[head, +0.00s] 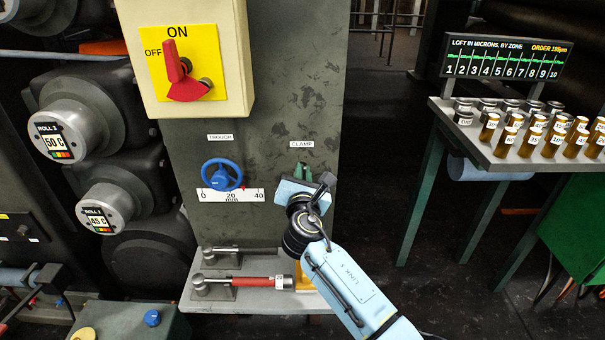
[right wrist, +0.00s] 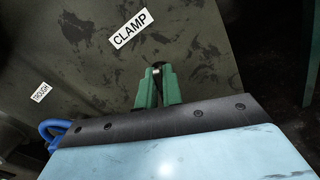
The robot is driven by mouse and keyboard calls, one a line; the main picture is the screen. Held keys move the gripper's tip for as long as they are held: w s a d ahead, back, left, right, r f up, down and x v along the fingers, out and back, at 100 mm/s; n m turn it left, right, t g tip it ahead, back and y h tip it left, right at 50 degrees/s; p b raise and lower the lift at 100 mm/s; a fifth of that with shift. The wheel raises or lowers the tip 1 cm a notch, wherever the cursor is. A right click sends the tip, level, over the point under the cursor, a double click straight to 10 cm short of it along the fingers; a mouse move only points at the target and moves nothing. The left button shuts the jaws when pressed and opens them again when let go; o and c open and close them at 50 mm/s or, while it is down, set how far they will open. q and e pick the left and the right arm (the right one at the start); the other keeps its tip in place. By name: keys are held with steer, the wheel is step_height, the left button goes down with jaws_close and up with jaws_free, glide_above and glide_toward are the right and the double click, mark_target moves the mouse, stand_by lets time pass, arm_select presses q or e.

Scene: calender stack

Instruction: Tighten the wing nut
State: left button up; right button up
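The wing nut (right wrist: 158,66) is a small dark part with a light centre on the dark grey panel, below the CLAMP label (right wrist: 129,30). My right gripper (right wrist: 158,72) has its two green fingers close together, one on each side of the wing nut, with a narrow gap between them. The fingers appear shut on it; the contact itself is partly hidden. In the head view, my right gripper (head: 302,166) points at the panel just under the CLAMP label (head: 302,144), and the wing nut is hidden there. My left gripper is not in view.
A blue handwheel (head: 222,174) with a scale (head: 231,195) is left of my right gripper. A red switch (head: 182,76) on a cream box is above left. Below, a shelf (head: 262,301) carries a red-handled tool (head: 250,283). A table with several amber jars (head: 530,136) stands at right.

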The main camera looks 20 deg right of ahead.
jaws_close()
steer(key=shift+m, duration=0.3)
steer(key=m+b, duration=0.1)
steer(key=m, duration=0.2)
steer(key=shift+f+m, duration=0.15)
steer(key=shift+m, duration=0.15)
steer(key=m+b, duration=0.3)
steer(key=m, duration=0.3)
steer(key=shift+f, duration=0.1)
steer(key=m+b, duration=0.2)
steer(key=m, duration=0.3)
steer(key=shift+f+m, duration=0.1)
steer(key=shift+m, duration=0.3)
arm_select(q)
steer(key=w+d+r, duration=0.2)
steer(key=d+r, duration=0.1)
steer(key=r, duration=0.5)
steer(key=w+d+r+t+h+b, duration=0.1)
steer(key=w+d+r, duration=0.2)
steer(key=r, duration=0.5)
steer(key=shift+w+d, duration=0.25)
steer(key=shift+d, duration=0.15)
arm_select(e)
steer(key=shift+m, duration=1.5)
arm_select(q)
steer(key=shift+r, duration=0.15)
